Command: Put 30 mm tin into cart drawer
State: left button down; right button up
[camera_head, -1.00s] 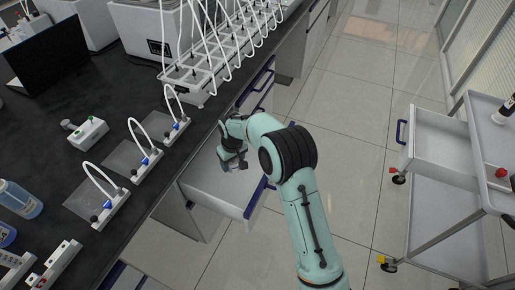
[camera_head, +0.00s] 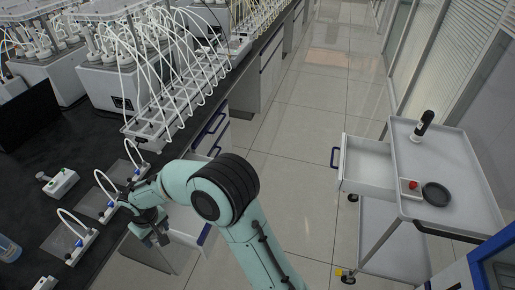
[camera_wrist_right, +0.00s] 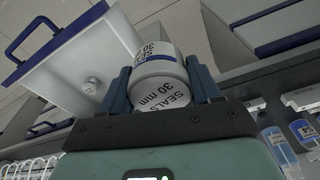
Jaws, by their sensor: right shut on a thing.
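The 30 mm tin (camera_wrist_right: 165,92) is white with a dark band and reads "SEALS 30 mm" in the right wrist view. My right gripper (camera_wrist_right: 160,88) is shut on it, with a blue finger on each side. In the head view my right gripper (camera_head: 154,236) is over the open bench drawer by the bench edge; the tin is hard to make out there. The cart drawer (camera_head: 368,165) is pulled open on the left side of the cart, and its visible floor looks empty. My left gripper is not in view.
The grey cart (camera_head: 440,165) carries a dark bottle (camera_head: 424,122), a red-topped item (camera_head: 410,188) and a black round dish (camera_head: 436,194). Clear tiled floor (camera_head: 300,150) lies between bench and cart.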

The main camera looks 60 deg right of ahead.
aim_at(358, 168)
jog(key=k+z, duration=0.3)
jog(key=k+l+z, duration=0.1)
jog(key=z, duration=1.7)
jog(key=i+z, duration=0.25)
jog(key=i, duration=0.15)
jog(key=i+j+z, duration=0.25)
jog(key=i, duration=0.15)
jog(key=i+j, duration=0.2)
jog(key=i, duration=0.2)
jog(key=i+j, duration=0.15)
jog(key=i, duration=0.25)
jog(key=i+j, duration=0.2)
jog(key=i, duration=0.2)
